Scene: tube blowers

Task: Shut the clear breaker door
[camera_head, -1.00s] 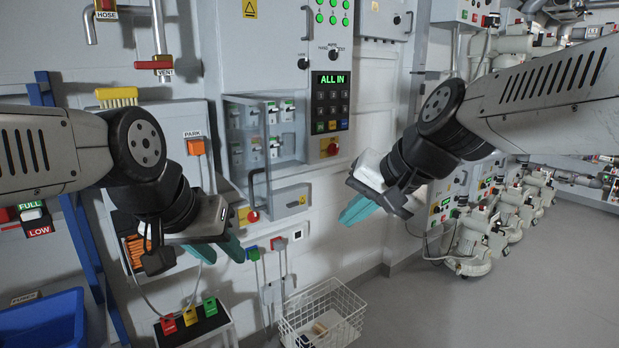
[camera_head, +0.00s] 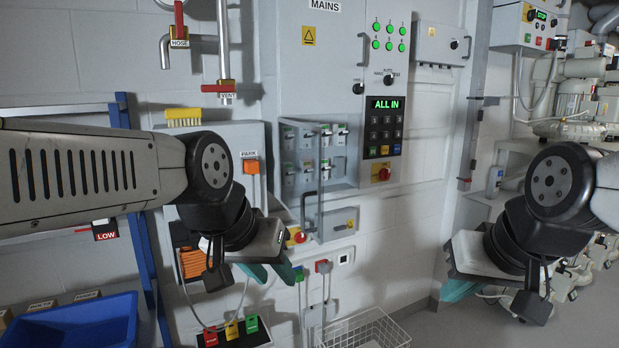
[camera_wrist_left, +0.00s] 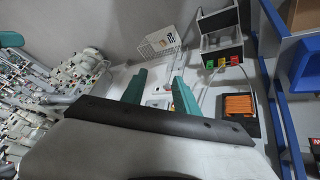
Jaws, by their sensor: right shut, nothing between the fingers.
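The clear breaker door (camera_head: 320,170) stands out from the wall cabinet in the head view, seen nearly edge-on, with a dark bar handle (camera_head: 303,210) at its lower part. The breakers (camera_head: 298,155) show behind and beside it. My left gripper (camera_head: 273,271) is below and left of the handle, apart from it. Its teal fingers are spread with nothing between them, as the left wrist view (camera_wrist_left: 160,90) also shows. My right gripper (camera_head: 462,288) is shut and empty, well right of the door and low; its fingers are partly hidden by its wrist.
A grey box with a red knob (camera_head: 297,236) is below the breakers. A keypad panel (camera_head: 384,125) reading ALL IN is right of the door. A white wire basket (camera_head: 372,330) and a blue bin (camera_head: 75,322) stand below. Open wall lies between the keypad and my right arm.

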